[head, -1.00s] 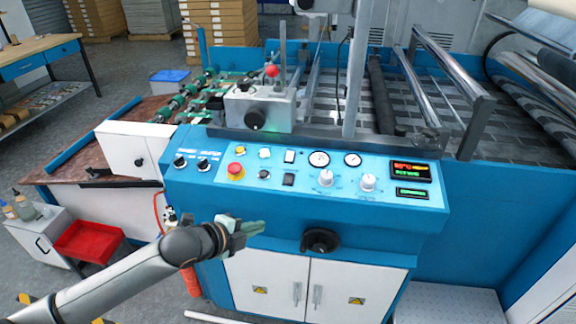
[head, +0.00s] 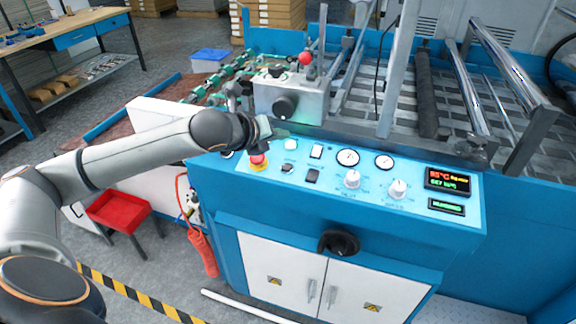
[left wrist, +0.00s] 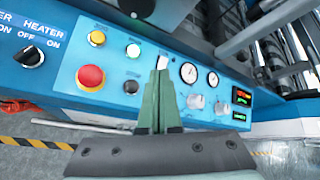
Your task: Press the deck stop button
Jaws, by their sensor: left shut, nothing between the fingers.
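A red mushroom button (head: 258,160) on a yellow base sits at the left of the blue control panel (head: 330,192). I cannot read a stop label on it. My left gripper (head: 276,130) is shut and empty, just above and behind the button in the head view, over the panel's upper left. In the left wrist view the red button (left wrist: 90,77) is fully visible, left of the shut green fingers (left wrist: 160,75). The fingers appear apart from the button. My right gripper is not in view.
Near the button are a yellow button (left wrist: 96,38), a white button (left wrist: 133,51), a black knob (left wrist: 131,87) and a heater switch (left wrist: 30,56). Gauges (head: 348,157) and white dials lie to the right. A metal block with a black knob (head: 285,105) stands behind the panel.

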